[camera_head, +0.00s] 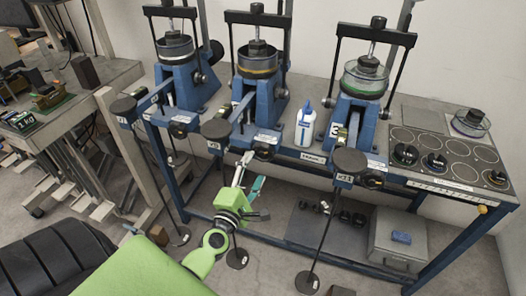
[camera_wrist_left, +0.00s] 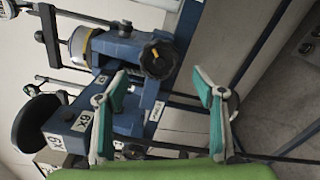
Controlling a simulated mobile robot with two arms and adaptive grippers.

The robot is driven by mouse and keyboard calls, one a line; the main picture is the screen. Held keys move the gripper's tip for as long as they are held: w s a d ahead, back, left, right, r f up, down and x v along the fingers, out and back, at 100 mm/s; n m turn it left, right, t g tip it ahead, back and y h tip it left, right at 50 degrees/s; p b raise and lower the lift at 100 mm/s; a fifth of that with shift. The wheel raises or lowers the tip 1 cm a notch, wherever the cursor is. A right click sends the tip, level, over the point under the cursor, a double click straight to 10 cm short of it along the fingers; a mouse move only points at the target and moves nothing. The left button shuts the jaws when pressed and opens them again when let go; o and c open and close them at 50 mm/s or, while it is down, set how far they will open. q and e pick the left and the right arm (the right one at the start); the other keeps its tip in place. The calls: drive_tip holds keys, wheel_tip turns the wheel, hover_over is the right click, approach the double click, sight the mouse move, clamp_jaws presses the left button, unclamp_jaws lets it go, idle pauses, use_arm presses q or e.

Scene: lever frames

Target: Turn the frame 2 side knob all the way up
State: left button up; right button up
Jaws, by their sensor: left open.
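The middle blue lever frame (camera_head: 258,95) stands on the bench between two similar frames, and I take it as frame 2. Its side knob (camera_head: 264,151) is dark with an orange mark, low on the front of the frame. In the left wrist view the dark knob (camera_wrist_left: 157,60) shows beyond the fingers, with its orange mark visible. My left gripper (camera_head: 253,170) is in front of and below the knob, apart from it. Its teal-padded fingers (camera_wrist_left: 160,80) are open and empty. My right gripper is in neither view.
A lever arm with an x9 label (camera_head: 213,148) hangs left of the knob. A white bottle (camera_head: 305,128) stands right of it. The right frame (camera_head: 352,120) and its x11 arm (camera_head: 345,180) are farther right. A grey box (camera_head: 398,240) sits on the lower shelf.

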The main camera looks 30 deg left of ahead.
sight(262, 154)
use_arm(q)
drive_tip(key=x, duration=0.8)
drive_tip(key=shift+r, duration=0.1)
drive_tip(key=shift+w, duration=0.1)
drive_tip(key=c, duration=1.5)
drive_tip(key=shift+m, duration=0.3)
drive_tip(key=m+p, duration=0.1)
drive_tip(key=m, duration=0.1)
drive_tip(key=shift+m, duration=0.4)
drive_tip(key=shift+r+m+p, duration=0.1)
drive_tip(key=shift+m+p, duration=0.4)
drive_tip(key=shift+m, duration=0.2)
drive_tip(key=o, duration=1.4)
drive_tip(key=shift+o, duration=0.5)
drive_tip(key=shift+w, duration=0.1)
